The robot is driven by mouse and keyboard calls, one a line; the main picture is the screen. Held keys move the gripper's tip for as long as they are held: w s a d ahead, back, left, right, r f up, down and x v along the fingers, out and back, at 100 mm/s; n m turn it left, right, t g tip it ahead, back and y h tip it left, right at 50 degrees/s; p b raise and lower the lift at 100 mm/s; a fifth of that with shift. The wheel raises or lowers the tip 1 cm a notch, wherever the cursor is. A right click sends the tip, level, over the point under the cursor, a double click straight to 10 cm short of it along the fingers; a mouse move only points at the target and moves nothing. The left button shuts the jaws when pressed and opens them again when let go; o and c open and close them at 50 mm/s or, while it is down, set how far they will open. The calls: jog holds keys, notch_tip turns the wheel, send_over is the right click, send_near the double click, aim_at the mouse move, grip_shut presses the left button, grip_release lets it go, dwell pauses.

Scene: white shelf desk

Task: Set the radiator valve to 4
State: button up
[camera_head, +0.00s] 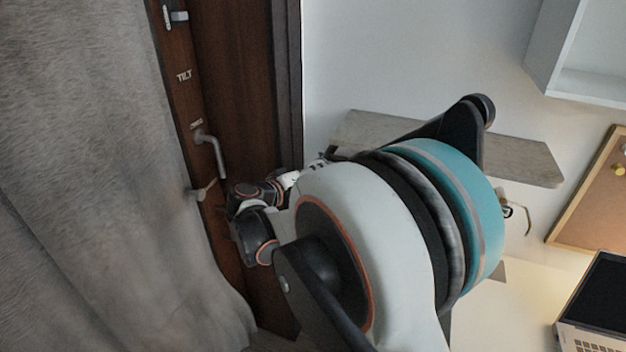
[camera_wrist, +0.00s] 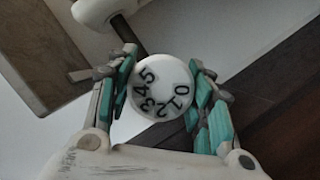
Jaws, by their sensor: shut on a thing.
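The radiator valve (camera_wrist: 161,86) is a round white knob with black numbers 0 to 5 around its face, in the middle of the wrist view. My gripper (camera_wrist: 160,92) has its teal-padded fingers on both sides of the knob, shut on it. The 5 and 4 lie on the knob's left side, 3 and 2 at the lower left and bottom, 1 and 0 on the right. I cannot make out a pointer mark. In the head view my arm hides the valve.
A dark pipe (camera_wrist: 128,34) runs from the valve to a white fitting above. In the head view, a grey curtain (camera_head: 95,170) and a brown door with a handle (camera_head: 214,150) stand left.

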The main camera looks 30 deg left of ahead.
jog(key=n+t+h, duration=0.1)
jog(key=n, duration=0.1)
jog(key=n+h+b, duration=0.1)
jog(key=n, duration=0.2)
jog(key=shift+t, duration=0.4)
jog(key=shift+n, duration=0.3)
jog(key=o, duration=1)
jog(key=shift+o, duration=0.2)
jog(key=shift+s, duration=0.1)
jog(key=f+v, duration=0.1)
jog(key=v, duration=1)
jog(key=shift+s+a+r, duration=0.15)
jog(key=shift+s+r, duration=0.2)
jog(key=shift+r, duration=0.15)
